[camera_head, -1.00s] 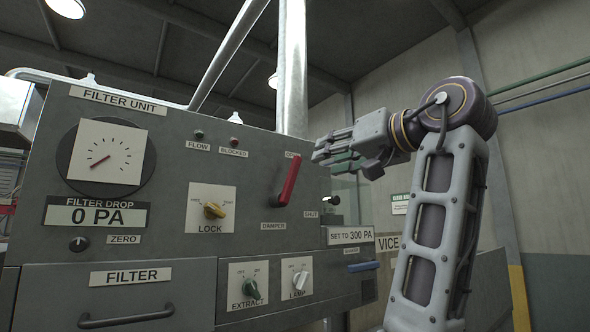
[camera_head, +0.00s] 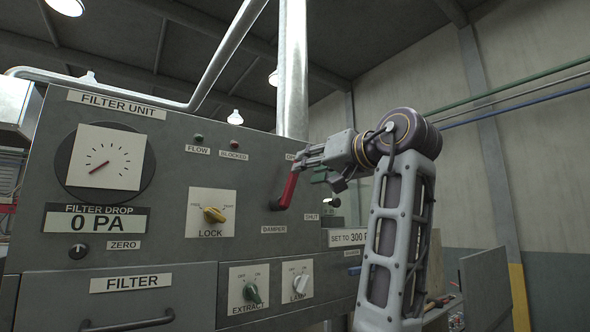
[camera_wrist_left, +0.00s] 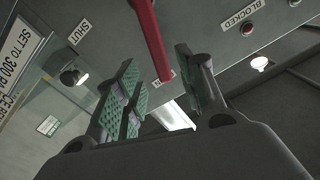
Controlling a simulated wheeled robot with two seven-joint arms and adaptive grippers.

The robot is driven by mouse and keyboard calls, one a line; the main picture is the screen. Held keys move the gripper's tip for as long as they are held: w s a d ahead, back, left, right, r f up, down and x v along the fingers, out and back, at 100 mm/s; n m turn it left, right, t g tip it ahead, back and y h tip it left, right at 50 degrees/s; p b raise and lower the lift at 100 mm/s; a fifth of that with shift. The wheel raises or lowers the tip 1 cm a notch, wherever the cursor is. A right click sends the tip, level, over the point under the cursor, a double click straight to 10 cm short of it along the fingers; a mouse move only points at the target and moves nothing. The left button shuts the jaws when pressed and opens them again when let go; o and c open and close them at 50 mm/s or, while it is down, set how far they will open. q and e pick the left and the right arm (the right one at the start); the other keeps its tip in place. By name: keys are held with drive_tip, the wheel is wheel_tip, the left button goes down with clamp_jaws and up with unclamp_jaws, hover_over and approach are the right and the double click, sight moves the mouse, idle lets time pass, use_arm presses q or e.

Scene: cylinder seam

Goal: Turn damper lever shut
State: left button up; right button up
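The red damper lever (camera_head: 287,190) is on the grey filter unit panel, tilted up and right toward the partly covered OPEN label. The SHUT label (camera_head: 310,217) is lower right of it. My left gripper (camera_head: 300,159) is at the lever's upper end, its fingertips overlapping that end in the head view. In the left wrist view the gripper (camera_wrist_left: 157,62) is open, with the lever (camera_wrist_left: 150,35) showing between its green-padded fingers. A gap shows on both sides, and no grip is visible. My right gripper is not in view.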

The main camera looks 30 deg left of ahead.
sight(295, 183)
use_arm(q)
drive_tip(key=shift+p+x, duration=0.8)
drive_tip(key=shift+x, duration=2.55)
clamp_jaws()
